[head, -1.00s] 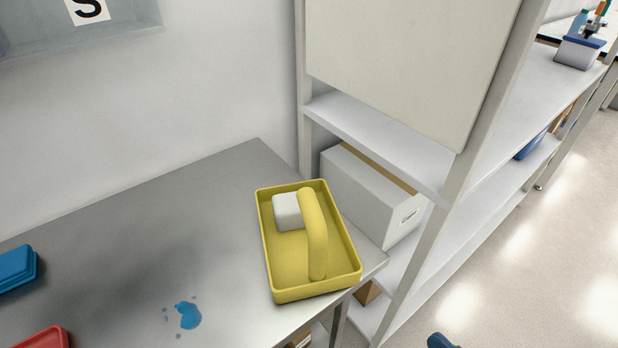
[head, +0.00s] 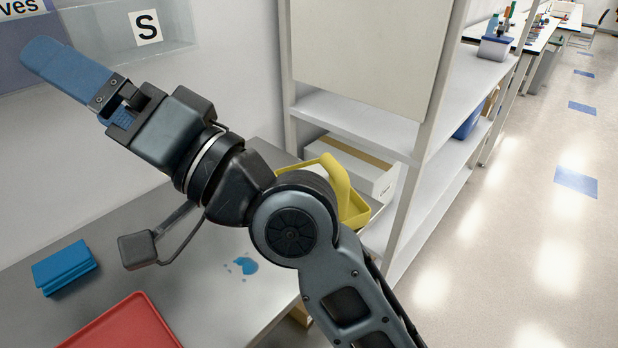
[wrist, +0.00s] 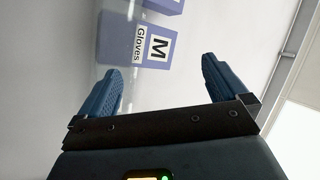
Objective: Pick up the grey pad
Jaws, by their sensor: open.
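The grey pad is not visible now. A pale block showed in the yellow carrier in the earlier head frame, and my arm now covers that part. The yellow carrier (head: 357,207) with its raised handle stands at the right end of the grey bench, partly behind my arm. My gripper (head: 68,78) is raised at the upper left of the head view, pointing up and left, well away from the carrier. In the wrist view its two blue fingers (wrist: 160,72) are wide apart with nothing between them.
A blue case (head: 63,267) and a red tray (head: 122,325) are on the bench (head: 195,290) at the left. A blue spill (head: 244,265) lies in front of the carrier. A white shelf unit (head: 370,130) stands close on the right. Glove boxes (wrist: 150,45) show in the wrist view.

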